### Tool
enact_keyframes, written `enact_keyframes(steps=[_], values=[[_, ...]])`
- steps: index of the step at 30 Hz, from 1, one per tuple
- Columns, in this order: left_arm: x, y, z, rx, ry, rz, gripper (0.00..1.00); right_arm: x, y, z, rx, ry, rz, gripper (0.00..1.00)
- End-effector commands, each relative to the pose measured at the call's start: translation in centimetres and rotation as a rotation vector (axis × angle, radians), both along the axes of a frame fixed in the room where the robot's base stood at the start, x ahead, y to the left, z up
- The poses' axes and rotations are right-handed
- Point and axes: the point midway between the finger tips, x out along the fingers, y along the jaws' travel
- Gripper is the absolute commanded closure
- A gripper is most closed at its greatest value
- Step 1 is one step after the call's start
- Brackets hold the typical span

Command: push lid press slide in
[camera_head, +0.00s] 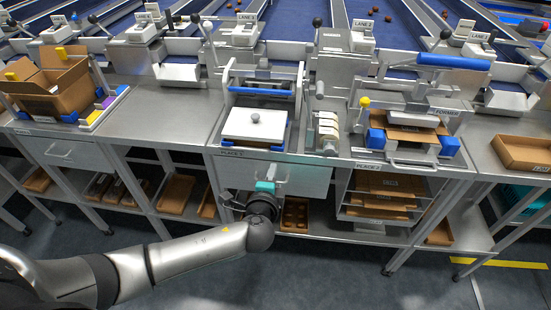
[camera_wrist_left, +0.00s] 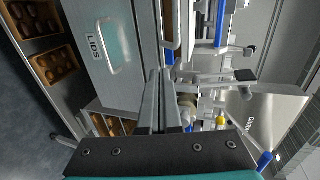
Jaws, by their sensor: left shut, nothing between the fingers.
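The lid press (camera_head: 262,90) stands mid-bench, with a metal frame and a blue bar across it. Its slide (camera_head: 232,149) sits out at the bench's front edge, in front of the frame, with blue guides. A white lid-like block with a round knob (camera_head: 255,119) lies on it. My left gripper (camera_head: 273,172) is below the slide, in front of a grey drawer, apart from the slide as far as I can tell. In the left wrist view its fingers (camera_wrist_left: 159,78) are together and empty, beside the drawer marked LIDS (camera_wrist_left: 88,18). My right gripper is not in view.
A box former (camera_head: 412,117) with a blue handle stands to the right. An open carton (camera_head: 52,80) sits on the left bench, and an empty brown tray (camera_head: 525,150) at the right. Shelves below hold flat cartons (camera_head: 385,185). Bare bench lies left of the press.

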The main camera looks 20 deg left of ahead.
Motion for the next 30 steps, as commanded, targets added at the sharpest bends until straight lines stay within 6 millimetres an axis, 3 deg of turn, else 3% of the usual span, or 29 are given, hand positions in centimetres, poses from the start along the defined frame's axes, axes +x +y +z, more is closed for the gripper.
enact_keyframes(steps=[6, 12, 30], values=[[3.5, 0.8, -0.8, 0.000, -0.002, 0.000, 1.00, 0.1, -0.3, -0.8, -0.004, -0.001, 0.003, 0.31], [5.6, 1.3, -0.8, 0.000, 0.000, 0.000, 1.00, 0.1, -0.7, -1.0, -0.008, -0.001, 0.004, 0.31], [6.5, 1.5, -0.8, -0.001, 0.001, 0.000, 1.00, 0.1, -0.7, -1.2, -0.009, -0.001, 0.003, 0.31]])
